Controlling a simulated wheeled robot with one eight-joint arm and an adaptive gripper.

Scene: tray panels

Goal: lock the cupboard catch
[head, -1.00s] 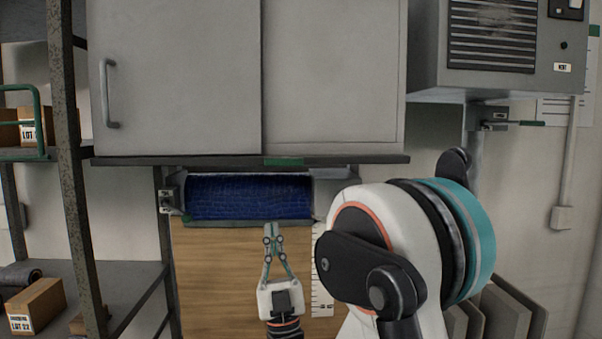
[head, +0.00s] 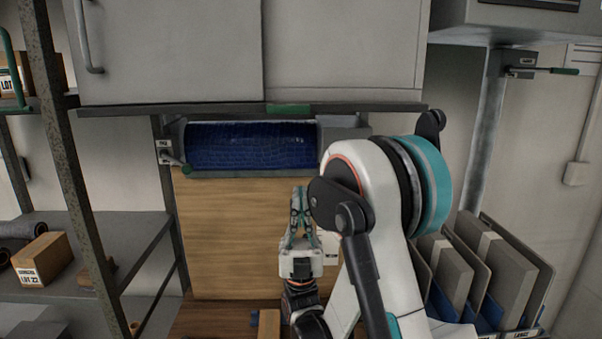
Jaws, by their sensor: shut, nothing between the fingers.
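The grey cupboard (head: 190,55) hangs across the top, with two flat door panels and a bar handle (head: 88,40) at the left. A green strip (head: 288,109) marks the middle of its dark lower edge. A small metal catch with a green-tipped lever (head: 176,158) sits on the left post below the cupboard; I cannot tell whether it is the cupboard's catch or whether it is locked. My gripper (head: 299,190) points up in front of the wooden board, below the blue roll, shut and empty, apart from the cupboard and this lever.
A blue roll (head: 250,147) lies under the cupboard above a wooden board (head: 230,225). Another green-handled lever (head: 540,71) is on the right post. Shelves with boxes (head: 42,258) stand left. Upright grey panels (head: 500,265) stand in a rack at right. My arm covers the centre right.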

